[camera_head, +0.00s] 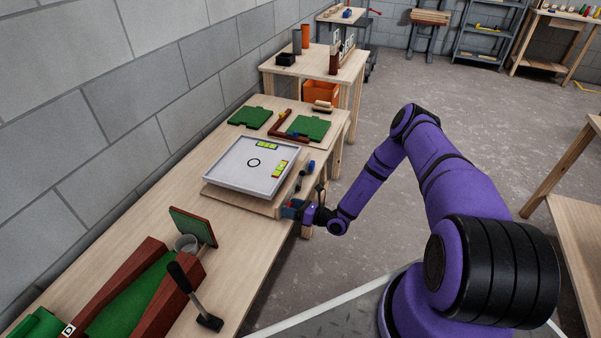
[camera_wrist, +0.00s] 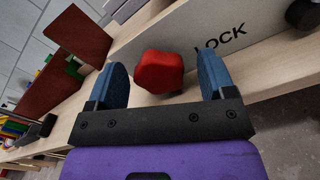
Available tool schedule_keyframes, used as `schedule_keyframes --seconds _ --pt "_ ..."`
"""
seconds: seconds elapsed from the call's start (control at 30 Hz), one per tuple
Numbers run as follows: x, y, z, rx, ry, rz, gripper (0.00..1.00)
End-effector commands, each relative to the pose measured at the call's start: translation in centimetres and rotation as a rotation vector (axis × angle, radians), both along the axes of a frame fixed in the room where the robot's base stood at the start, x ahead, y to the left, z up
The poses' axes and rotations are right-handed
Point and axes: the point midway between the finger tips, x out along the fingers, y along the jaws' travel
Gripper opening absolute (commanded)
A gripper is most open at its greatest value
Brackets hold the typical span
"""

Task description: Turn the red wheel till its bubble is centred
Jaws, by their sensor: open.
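The red wheel (camera_wrist: 159,72) is a lobed knob on the side of a pale board marked LOCK, in the wrist view. My gripper (camera_wrist: 164,78) is open, with one blue finger on each side of the wheel and visible gaps between. In the head view my gripper (camera_head: 291,209) is at the near right edge of the white tray (camera_head: 232,172); the wheel is hard to make out there. Two green-yellow levels lie on the tray, one at the back (camera_head: 267,145) and one at the right with a red mark (camera_head: 279,170). Their bubbles are too small to read.
A blue knob (camera_head: 311,165) and a dark lever (camera_head: 299,181) are beside the tray. Green boards (camera_head: 310,127) lie behind it.

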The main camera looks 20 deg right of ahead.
Motion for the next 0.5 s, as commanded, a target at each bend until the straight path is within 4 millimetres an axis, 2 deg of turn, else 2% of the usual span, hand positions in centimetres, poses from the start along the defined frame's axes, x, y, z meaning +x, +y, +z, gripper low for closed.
schedule_keyframes --seconds 0.5 --pt "-0.22 0.36 0.09 -0.367 -0.369 0.005 0.76"
